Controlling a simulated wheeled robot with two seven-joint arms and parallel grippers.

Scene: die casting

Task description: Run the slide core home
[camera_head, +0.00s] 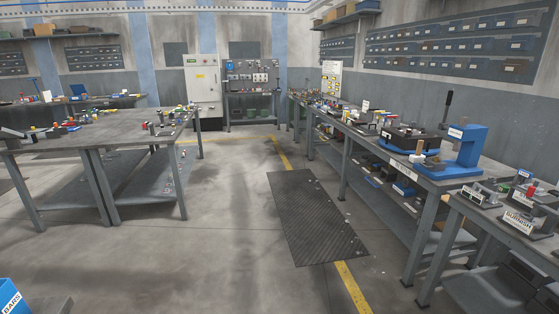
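Neither of my grippers shows in the head view. I cannot make out a slide core for certain at this distance. Whether any of these holds the slide core cannot be told.
A long grey bench (376,145) runs along the right wall, with crowded shelves below. A dark floor mat (315,218) lies beside it. A left bench (110,128) carries small parts. The floor between is clear. A blue bin (11,297) marked BARS is at bottom left.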

